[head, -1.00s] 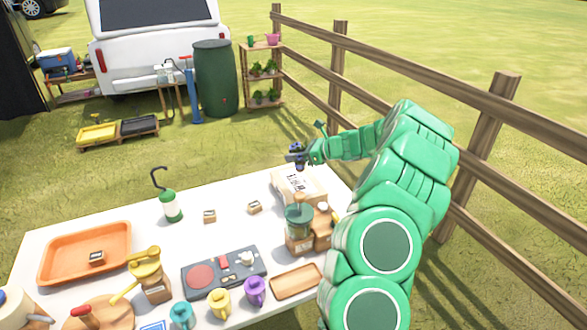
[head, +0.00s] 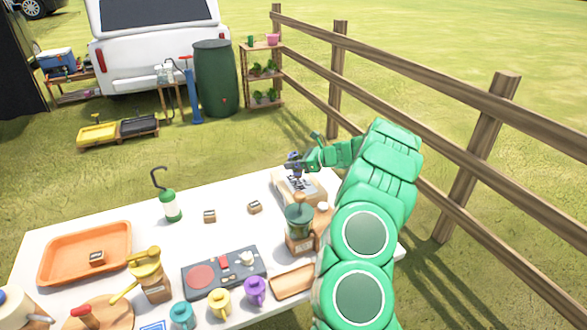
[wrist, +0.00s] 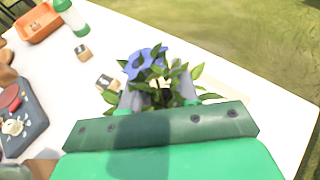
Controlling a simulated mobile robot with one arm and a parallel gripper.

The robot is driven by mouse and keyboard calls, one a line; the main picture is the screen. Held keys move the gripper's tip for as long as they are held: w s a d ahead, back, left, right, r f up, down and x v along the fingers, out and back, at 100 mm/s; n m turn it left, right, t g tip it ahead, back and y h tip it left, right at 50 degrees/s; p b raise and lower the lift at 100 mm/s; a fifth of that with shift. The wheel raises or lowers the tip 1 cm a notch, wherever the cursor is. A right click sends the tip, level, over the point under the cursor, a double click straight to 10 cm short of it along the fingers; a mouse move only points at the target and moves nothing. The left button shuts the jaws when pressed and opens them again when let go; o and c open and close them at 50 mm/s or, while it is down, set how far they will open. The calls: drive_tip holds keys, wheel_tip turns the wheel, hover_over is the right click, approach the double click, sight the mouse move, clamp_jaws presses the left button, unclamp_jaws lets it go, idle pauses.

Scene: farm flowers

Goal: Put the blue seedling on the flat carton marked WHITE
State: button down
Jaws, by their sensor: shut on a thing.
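The blue seedling (wrist: 145,62) has blue flowers and green leaves and sits between my gripper's fingers in the wrist view. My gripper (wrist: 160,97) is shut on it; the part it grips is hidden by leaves. In the head view my gripper (head: 300,164) holds the small dark-blue seedling (head: 294,157) over the far end of a flat tan carton (head: 311,193). Dark print shows on the carton's top, too small to read. I cannot tell whether the seedling touches the carton. A pale carton edge (wrist: 232,90) shows behind the leaves in the wrist view.
Two small tagged blocks (head: 209,216) (head: 254,207) lie left of the carton. A green-lidded grinder (head: 299,228) stands just in front of it. A green bottle with a hook (head: 171,206), an orange tray (head: 86,252) and a hob (head: 223,272) are further left. A wooden fence (head: 440,100) runs behind.

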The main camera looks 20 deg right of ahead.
drive_tip(key=shift+f, duration=1.05)
drive_tip(key=shift+f, duration=0.2)
drive_tip(key=c, duration=0.8)
unclamp_jaws()
drive_tip(key=shift+c, duration=0.2)
drive_tip(key=shift+r, duration=0.1)
